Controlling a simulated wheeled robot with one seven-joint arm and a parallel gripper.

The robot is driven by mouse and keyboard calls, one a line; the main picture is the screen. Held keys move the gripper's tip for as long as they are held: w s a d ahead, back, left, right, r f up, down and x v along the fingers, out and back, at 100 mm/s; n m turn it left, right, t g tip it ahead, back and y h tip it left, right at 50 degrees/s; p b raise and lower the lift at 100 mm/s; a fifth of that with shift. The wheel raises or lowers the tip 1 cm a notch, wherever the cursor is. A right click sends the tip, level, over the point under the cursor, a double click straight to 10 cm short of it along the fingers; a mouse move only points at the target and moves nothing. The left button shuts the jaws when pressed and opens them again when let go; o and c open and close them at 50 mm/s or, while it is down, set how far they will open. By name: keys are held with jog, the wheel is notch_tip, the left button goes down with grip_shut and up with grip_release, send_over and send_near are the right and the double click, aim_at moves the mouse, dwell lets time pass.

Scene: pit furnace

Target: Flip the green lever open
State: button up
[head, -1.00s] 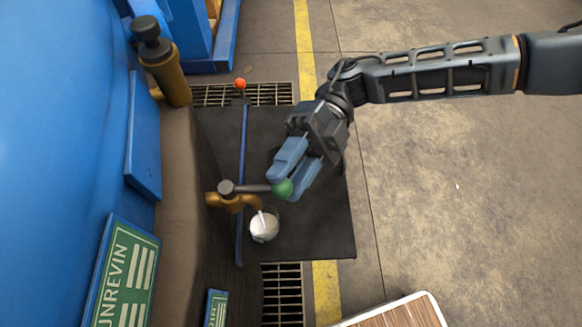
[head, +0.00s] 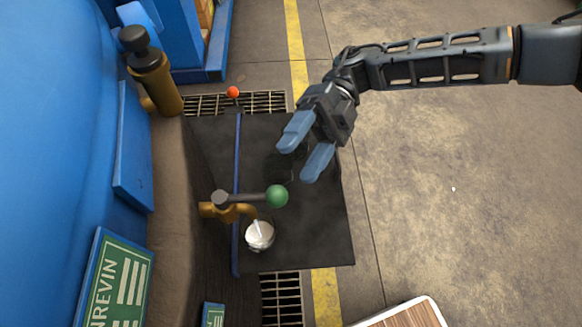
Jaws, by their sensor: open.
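The green lever is a dark rod ending in a green ball (head: 277,196), fixed on a brass tap (head: 229,211) at the left wall. The rod points right, out over the dark mat. A white stream runs from the tap's spout into a small round container (head: 260,236) below. My gripper (head: 299,165) is open and empty, with its two blue fingers apart. It is above and slightly right of the green ball in the picture, clear of it.
A dark mat (head: 308,235) lies under the tap, with floor grates (head: 281,300) beyond its ends. An orange-red ball (head: 233,92) is near the far grate. A brass fitting (head: 154,75) stands at upper left. A wooden-topped surface (head: 405,316) is at lower right. Open floor lies to the right.

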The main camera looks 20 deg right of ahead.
jog(key=shift+v, duration=1.15)
jog(key=shift+d, duration=0.1)
